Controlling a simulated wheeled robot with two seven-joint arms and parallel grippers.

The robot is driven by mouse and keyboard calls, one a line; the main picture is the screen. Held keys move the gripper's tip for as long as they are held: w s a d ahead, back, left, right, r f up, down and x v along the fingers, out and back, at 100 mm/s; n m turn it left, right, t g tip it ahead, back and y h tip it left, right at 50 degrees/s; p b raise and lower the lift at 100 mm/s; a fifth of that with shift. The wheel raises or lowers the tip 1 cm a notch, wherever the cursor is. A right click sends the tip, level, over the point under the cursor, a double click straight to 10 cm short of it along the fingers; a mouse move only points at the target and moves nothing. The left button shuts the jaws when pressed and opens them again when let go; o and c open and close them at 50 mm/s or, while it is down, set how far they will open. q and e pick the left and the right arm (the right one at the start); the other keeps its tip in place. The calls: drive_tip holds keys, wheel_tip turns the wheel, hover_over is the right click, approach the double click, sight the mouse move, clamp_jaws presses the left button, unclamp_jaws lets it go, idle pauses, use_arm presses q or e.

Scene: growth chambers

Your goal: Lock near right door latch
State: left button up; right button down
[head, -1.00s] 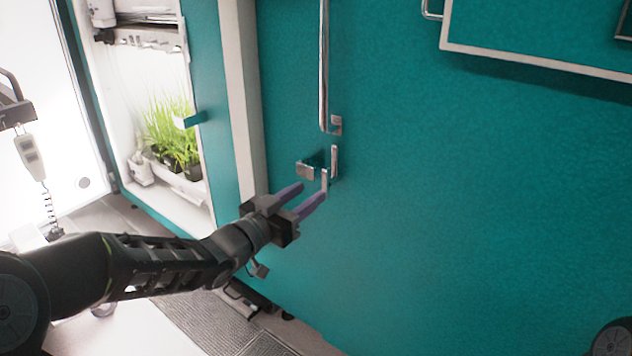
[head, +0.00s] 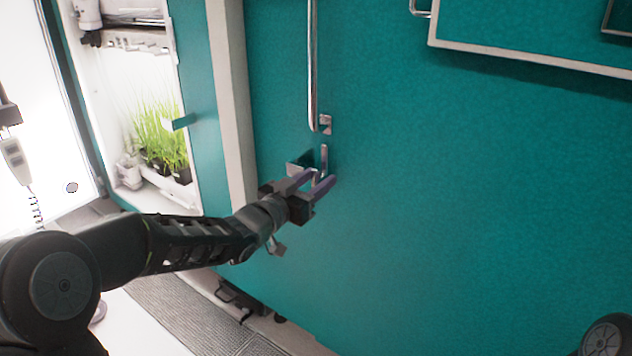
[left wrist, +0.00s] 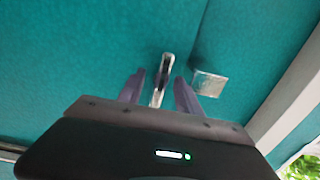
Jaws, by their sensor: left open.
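The near right door latch (head: 324,158) is a small silver lever on the teal door (head: 430,200), just below the long vertical handle. A silver catch block (left wrist: 208,83) sits beside it, on the right in the left wrist view. My left gripper (head: 317,181) is open, its two purple fingers at the latch. In the left wrist view the latch lever (left wrist: 161,75) stands between the fingers (left wrist: 159,88), with a gap to each. The fingers partly hide the lower latch in the head view. My right gripper is not in view.
The silver vertical handle (head: 312,65) rises above the latch. A pale door frame edge (head: 230,100) runs to the left, with an open lit chamber holding green seedlings (head: 160,135) beyond it. The door surface to the right of the latch is bare.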

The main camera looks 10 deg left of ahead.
use_arm(q)
drive_tip(key=shift+c, duration=0.2)
clamp_jaws()
idle(0.3)
idle(0.9)
